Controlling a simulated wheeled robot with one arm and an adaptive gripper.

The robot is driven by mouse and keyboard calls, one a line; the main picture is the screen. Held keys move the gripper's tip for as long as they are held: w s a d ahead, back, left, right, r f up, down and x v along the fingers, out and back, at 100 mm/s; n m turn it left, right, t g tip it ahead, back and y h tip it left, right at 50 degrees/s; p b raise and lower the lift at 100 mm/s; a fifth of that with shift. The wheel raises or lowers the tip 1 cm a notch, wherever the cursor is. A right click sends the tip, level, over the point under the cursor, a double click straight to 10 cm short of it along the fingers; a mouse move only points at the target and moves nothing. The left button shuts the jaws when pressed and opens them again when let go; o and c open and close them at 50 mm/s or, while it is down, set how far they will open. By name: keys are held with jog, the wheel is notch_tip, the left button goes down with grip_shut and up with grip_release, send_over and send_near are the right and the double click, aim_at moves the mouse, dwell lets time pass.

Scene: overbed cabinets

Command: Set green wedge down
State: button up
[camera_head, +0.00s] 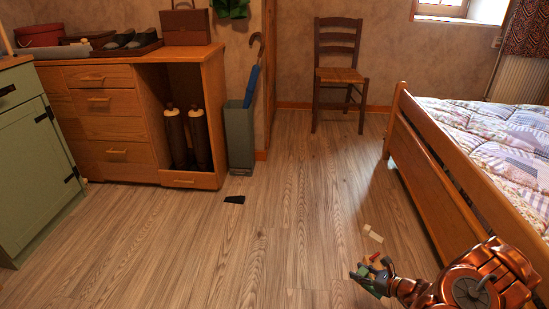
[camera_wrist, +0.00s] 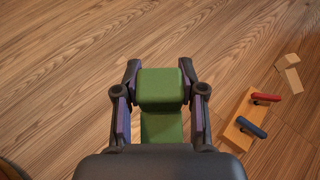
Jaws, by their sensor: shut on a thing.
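The green wedge (camera_wrist: 161,88) sits between the two fingers of my gripper (camera_wrist: 160,100) in the wrist view, and the fingers are shut on it from both sides. Its lower part is partly hidden by the dark gripper body. In the head view my gripper (camera_head: 372,277) is at the lower right, above the wooden floor, with the green wedge (camera_head: 366,283) at its tip. The gap between the wedge and the floor is hard to judge.
A wooden piece (camera_wrist: 241,120) with a red and a dark blue handle lies right of my gripper. Pale blocks (camera_wrist: 288,70) lie beyond it. A black wedge-like item (camera_head: 235,199) lies on the floor near the cabinet. The bed (camera_head: 440,185) stands at the right. The middle floor is clear.

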jog(key=w+a+r+m+t+h, duration=0.15)
jog(key=w+r, duration=0.25)
jog(key=r, duration=0.4)
jog(key=w+a+r+p, duration=0.15)
jog(key=w+r, duration=0.25)
jog(key=r, duration=0.4)
jog(key=w+a+r+m+h, duration=0.1)
jog(key=w+a+r, duration=0.1)
jog(key=w+r, duration=0.35)
jog(key=s+a+r, duration=0.2)
jog(key=r, duration=0.5)
jog(key=s+a+r+m+t+h, duration=0.1)
jog(key=s+a+r, duration=0.1)
jog(key=r, duration=0.6)
jog(key=s+a+r+m+h+p, duration=0.1)
jog(key=s+a+r, duration=0.2)
jog(key=r, duration=0.5)
jog(key=shift+s+r, duration=0.2)
jog(key=shift+s, duration=0.3)
notch_tip(320, 180, up, 38)
jog(key=p, duration=3.8)
jog(key=shift+m+h, duration=0.25)
